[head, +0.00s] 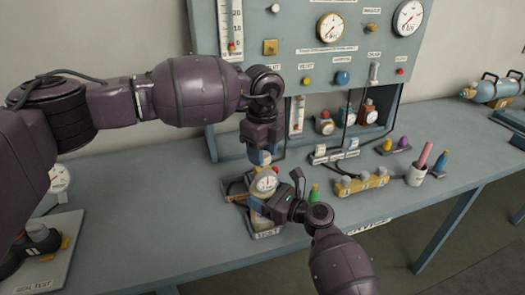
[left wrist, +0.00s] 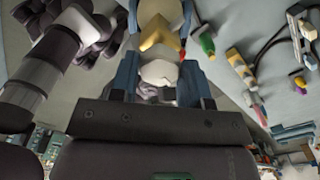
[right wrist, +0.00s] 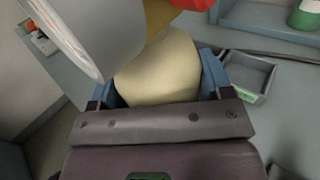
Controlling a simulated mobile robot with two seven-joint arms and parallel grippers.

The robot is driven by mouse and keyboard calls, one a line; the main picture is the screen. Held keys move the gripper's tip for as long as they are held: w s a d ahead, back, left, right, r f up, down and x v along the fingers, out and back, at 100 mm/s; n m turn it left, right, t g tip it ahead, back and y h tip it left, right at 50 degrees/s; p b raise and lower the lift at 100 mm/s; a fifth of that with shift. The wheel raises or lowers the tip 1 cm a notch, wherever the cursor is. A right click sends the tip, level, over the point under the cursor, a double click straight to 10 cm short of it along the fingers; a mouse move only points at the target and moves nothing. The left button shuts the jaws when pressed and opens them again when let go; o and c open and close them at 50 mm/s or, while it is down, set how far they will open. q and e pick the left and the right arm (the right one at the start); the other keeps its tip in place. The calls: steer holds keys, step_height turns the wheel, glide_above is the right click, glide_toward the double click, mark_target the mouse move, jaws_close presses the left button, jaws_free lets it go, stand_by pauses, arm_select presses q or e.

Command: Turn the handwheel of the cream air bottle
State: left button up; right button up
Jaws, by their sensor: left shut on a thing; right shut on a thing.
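The cream air bottle (head: 257,217) stands upright at the bench's front edge, with a white-faced gauge (head: 266,183) on its brass-yellow valve. My left gripper (head: 262,160) comes down from above and is shut at the valve top, on the handwheel, which the fingers mostly hide. In the left wrist view the yellow valve part (left wrist: 158,35) lies between the blue fingers. A bit of red (right wrist: 190,4) shows above the valve in the right wrist view. My right gripper (head: 270,208) is shut around the cream body (right wrist: 158,72), its blue fingers on either side.
A green-tipped item (head: 314,192) is close by the right gripper. A gauge panel (head: 310,60) rises behind. A board marked as a seal test (head: 45,262) lies at the left.

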arm_select(q)
steer(key=n, duration=0.5)
steer(key=shift+n, duration=0.3)
steer(key=n, duration=0.5)
steer(key=shift+n, duration=0.4)
steer(key=o, duration=0.9)
steer(key=shift+o, duration=0.2)
step_height(320, 180, up, 12)
